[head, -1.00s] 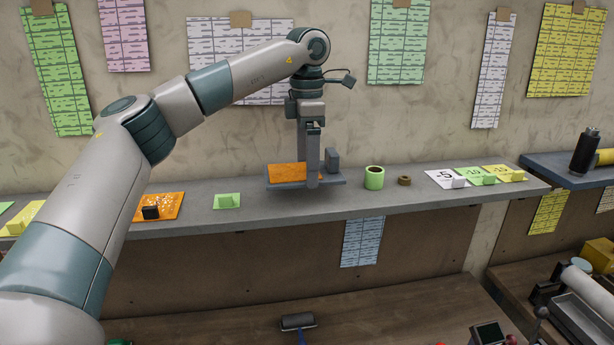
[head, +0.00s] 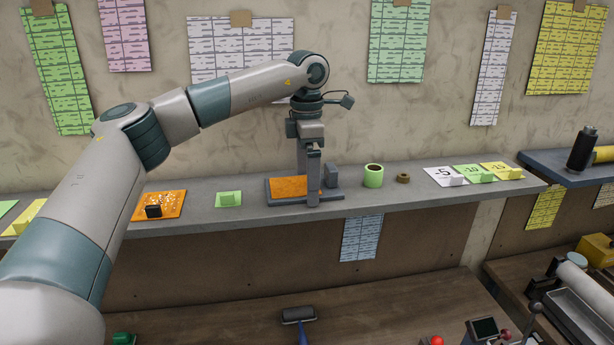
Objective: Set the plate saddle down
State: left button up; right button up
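The plate saddle (head: 328,196) is a grey tray-like piece with an upright grey block at its right end and an orange plate (head: 284,187) on it. It lies level on the grey shelf and appears to touch it. My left gripper (head: 313,200) points straight down at the saddle's right part. One finger shows in front of the saddle, and the gripper looks shut on it; the far finger is mostly hidden. My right gripper is out of view.
A green roll (head: 373,176) and a small brown ring (head: 403,178) stand just right of the saddle. A green card (head: 229,199) and an orange card with a black block (head: 153,211) lie left. Numbered cards (head: 446,176) lie at the shelf's right end.

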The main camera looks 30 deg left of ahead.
pick_arm(q)
jog(key=shift+r, duration=0.15)
jog(key=shift+r, duration=0.1)
jog(key=shift+r, duration=0.3)
notch_tip(320, 180, up, 11)
jog(key=b, duration=0.3)
jog(key=shift+r+b, duration=0.15)
jog(key=shift+b, duration=0.25)
dwell(0.3)
